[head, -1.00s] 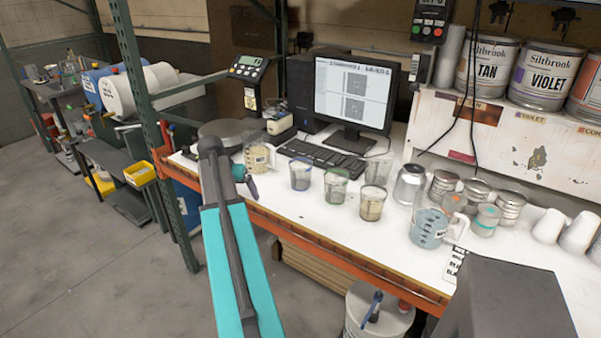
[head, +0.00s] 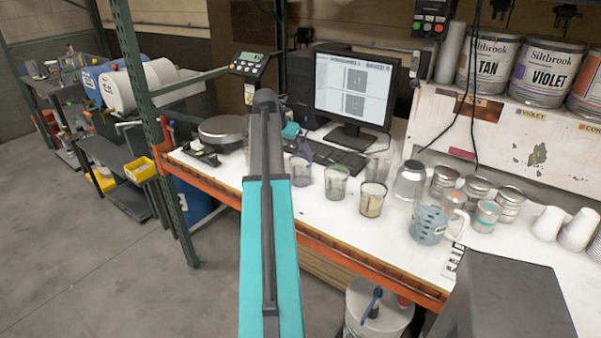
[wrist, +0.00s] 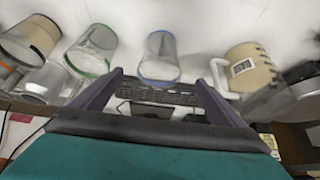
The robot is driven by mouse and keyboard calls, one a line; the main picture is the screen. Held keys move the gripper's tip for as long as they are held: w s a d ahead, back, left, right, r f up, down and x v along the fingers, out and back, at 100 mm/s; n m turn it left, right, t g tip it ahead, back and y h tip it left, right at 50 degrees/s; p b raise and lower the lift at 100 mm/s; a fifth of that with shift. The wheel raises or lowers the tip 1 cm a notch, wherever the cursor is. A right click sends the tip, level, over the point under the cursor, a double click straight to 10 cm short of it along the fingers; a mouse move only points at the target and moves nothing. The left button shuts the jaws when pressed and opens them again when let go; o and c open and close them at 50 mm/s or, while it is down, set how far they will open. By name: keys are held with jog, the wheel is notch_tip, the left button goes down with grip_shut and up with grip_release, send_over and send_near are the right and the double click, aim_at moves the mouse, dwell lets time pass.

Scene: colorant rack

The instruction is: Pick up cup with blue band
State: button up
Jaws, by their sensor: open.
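The cup with the blue band (head: 301,169) stands upright on the white bench, at the left end of a row of clear cups. In the wrist view the blue-banded cup (wrist: 160,57) lies between the lines of my two fingers, just beyond their tips. My gripper (wrist: 160,82) is open and empty, with a finger on either side of the gap. In the head view my arm covers part of the bench left of the cup, and the fingertips are hard to make out.
A beige measuring jug (wrist: 248,70) is close to the right finger in the wrist view. A keyboard (head: 336,158) and monitor (head: 353,92) are behind. A blue-filled jug (head: 430,223) stands farther right.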

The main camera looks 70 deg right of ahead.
aim_at(304, 170)
jog(key=shift+p+x, duration=1.1)
jog(key=shift+x, duration=3.2)
jog(key=shift+f, duration=0.15)
jog(key=shift+p+x, duration=0.9)
jog(key=shift+x, duration=0.05)
jog(key=shift+p+x, duration=0.55)
jog(key=shift+x, duration=1)
jog(key=shift+c, duration=0.4)
jog(key=c, duration=1)
